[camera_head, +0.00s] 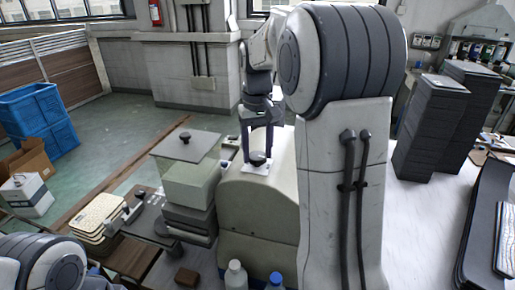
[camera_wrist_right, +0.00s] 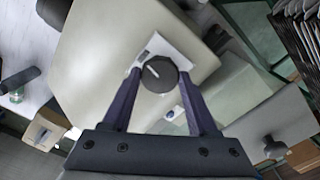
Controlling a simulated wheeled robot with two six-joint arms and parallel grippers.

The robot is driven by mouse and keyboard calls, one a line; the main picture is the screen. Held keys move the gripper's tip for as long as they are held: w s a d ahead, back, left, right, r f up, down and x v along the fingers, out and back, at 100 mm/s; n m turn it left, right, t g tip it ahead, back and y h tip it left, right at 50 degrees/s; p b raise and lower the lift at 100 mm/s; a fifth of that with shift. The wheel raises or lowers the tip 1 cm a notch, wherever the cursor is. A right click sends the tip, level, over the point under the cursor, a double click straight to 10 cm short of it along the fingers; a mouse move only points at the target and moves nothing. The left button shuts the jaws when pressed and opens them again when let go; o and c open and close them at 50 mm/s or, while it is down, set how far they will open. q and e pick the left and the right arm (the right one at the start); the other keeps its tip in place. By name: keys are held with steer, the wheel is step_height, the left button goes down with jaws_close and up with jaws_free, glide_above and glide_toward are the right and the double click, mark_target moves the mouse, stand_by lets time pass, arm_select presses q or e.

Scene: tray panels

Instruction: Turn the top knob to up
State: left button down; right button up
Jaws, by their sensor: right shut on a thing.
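A round black knob (camera_head: 257,158) stands on a white plate (camera_head: 249,169) on top of a beige rounded housing (camera_head: 234,196). In the right wrist view the knob (camera_wrist_right: 159,75) shows a short white pointer line aimed to the upper left of the picture. My right gripper (camera_head: 258,150) reaches down from above and is shut on this knob, one finger on each side. A second black knob (camera_head: 185,137) sits on a grey square panel (camera_head: 204,147) to the left. My left arm shows at the lower left, but its gripper is not in view.
A pale green box (camera_head: 190,184) and a dark stack stand left of the housing. Two bottles (camera_head: 236,275) stand in front of it. Black stacked trays (camera_head: 432,125) stand to the right. My right arm hides much of the middle.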

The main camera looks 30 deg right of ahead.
steer(key=m+p, duration=0.1)
steer(key=m, duration=0.3)
steer(key=shift+r+m, duration=0.1)
steer(key=shift+m, duration=0.2)
steer(key=m+p, duration=0.1)
steer(key=m, duration=0.2)
steer(key=shift+m, duration=0.4)
steer(key=m+p, duration=0.1)
steer(key=m, duration=0.3)
steer(key=m+p, duration=0.1)
steer(key=m, duration=0.4)
steer(key=shift+d, duration=0.1)
steer(key=m, duration=0.4)
steer(key=shift+m+p, duration=0.3)
steer(key=shift+p, duration=0.05)
steer(key=m, duration=0.3)
steer(key=shift+m, duration=0.3)
steer(key=m+p, duration=0.1)
steer(key=m, duration=0.3)
steer(key=shift+m, duration=2.1)
